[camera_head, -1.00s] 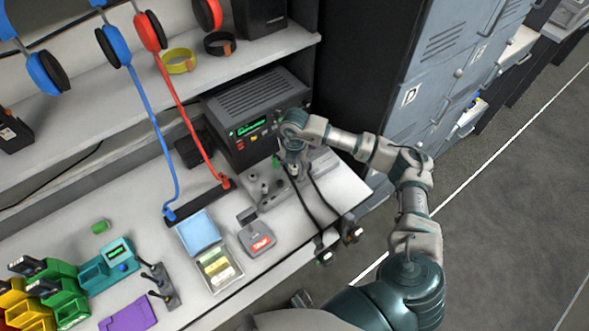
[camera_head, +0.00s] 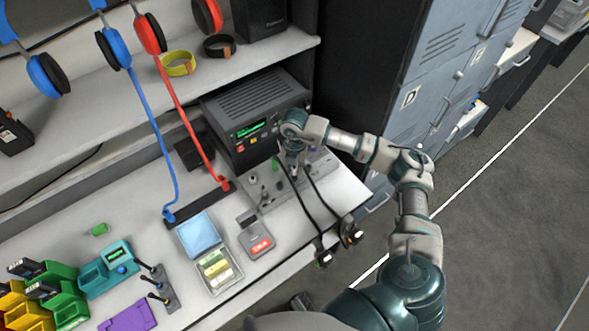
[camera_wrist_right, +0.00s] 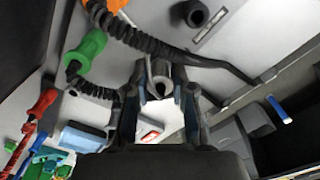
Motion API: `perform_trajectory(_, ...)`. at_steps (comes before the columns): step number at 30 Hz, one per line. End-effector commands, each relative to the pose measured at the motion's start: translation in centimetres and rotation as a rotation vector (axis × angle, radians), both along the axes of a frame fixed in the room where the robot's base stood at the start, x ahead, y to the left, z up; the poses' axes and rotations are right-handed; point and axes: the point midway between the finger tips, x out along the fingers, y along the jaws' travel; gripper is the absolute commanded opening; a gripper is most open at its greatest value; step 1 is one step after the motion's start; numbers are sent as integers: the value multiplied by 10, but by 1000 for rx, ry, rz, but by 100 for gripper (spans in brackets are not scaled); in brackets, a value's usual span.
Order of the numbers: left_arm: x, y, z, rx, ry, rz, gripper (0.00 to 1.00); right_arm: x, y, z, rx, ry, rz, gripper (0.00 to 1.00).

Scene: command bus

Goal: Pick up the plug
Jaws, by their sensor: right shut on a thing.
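My right gripper (camera_head: 293,168) is over the grey panel (camera_head: 268,203) in front of the black radio unit. In the right wrist view, the two fingers of my right gripper (camera_wrist_right: 166,88) are closed around a grey cylindrical plug (camera_wrist_right: 164,71) with a dark round end. A green plug (camera_wrist_right: 86,50) with a coiled black cable is to the left of the fingers. An orange plug (camera_wrist_right: 107,5) shows at the top edge, partly cut off. In the head view, the gripper hides most of the plug it holds. My left gripper is not in view.
The radio unit (camera_head: 255,112) stands close behind the gripper. Two black cables hang over the desk's front edge. A grey device with a red label (camera_head: 256,241), a blue notepad (camera_head: 199,235) and a tray (camera_head: 218,270) are left of the panel. Headsets hang above, at left.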

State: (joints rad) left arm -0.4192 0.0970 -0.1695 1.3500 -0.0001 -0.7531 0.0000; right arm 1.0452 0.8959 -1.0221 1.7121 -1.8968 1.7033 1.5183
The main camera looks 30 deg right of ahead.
Motion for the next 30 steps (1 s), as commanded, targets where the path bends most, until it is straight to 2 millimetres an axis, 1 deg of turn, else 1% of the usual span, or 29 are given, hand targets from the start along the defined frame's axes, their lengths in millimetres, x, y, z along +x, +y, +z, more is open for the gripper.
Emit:
perform_trajectory(5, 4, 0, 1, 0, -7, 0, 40, 1, 0, 26, 0, -4, 0, 1)
perform_trajectory(11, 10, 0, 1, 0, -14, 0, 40, -25, 37, 28, 1, -1, 6, 1)
perform_trajectory(18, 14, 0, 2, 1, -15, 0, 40, -63, 93, 35, 1, -1, 7, 1)
perform_trajectory(21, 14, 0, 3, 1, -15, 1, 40, -75, 110, 37, 1, -1, 4, 1)
perform_trajectory(24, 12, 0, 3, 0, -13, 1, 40, -83, 122, 38, 1, -1, 3, 1)
perform_trajectory(30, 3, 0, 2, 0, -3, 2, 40, -90, 131, 39, 0, 0, 0, 1)
